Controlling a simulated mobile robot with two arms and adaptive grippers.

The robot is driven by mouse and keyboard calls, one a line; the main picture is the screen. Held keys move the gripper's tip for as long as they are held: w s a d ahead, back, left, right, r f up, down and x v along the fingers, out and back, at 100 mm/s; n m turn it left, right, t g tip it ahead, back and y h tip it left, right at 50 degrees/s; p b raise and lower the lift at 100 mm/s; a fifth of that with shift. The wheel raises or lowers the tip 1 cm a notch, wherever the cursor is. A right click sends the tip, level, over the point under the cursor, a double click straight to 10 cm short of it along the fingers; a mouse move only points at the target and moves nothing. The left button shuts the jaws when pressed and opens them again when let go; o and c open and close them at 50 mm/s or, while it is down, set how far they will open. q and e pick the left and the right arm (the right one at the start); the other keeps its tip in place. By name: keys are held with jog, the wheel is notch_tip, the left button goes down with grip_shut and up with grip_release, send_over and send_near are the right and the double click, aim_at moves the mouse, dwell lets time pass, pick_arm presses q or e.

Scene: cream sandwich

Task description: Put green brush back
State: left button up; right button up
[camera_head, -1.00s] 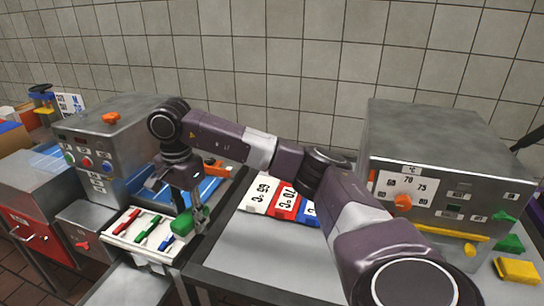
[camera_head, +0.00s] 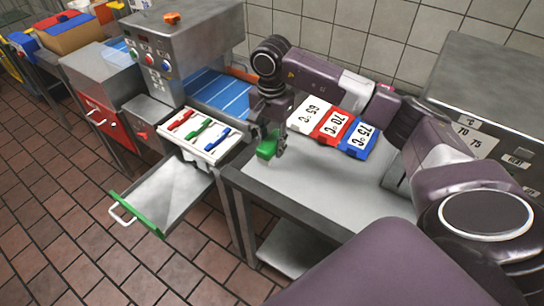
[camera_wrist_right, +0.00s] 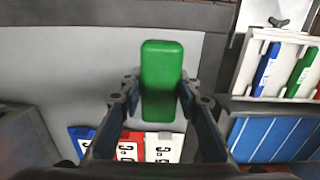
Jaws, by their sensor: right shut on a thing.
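The green brush (camera_head: 267,147) shows as a rounded green block in my right gripper (camera_head: 276,143), over the left end of the steel table. In the right wrist view the green brush (camera_wrist_right: 162,75) stands between the two fingers of the right gripper (camera_wrist_right: 160,95), which are shut on its sides. Its bristles cannot be made out. A white rack (camera_head: 222,152) with red, green and blue handled tools lies left of the gripper. An open drawer (camera_head: 165,190) with a green front edge juts out below the rack; it looks empty. My left gripper is not in view.
A blue slatted surface (camera_head: 222,92) lies behind the rack. A steel machine (camera_head: 185,50) is at left, another (camera_head: 490,85) at right. The table's middle is clear.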

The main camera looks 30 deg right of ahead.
aim_at(271, 169)
notch_tip(271, 169, down, 3)
jog(key=shift+a+r, duration=0.15)
notch_tip(271, 169, down, 4)
jog(key=shift+f+p, duration=0.1)
jog(key=shift+p, duration=0.6)
jog(key=shift+f, duration=0.15)
jog(key=o, duration=1)
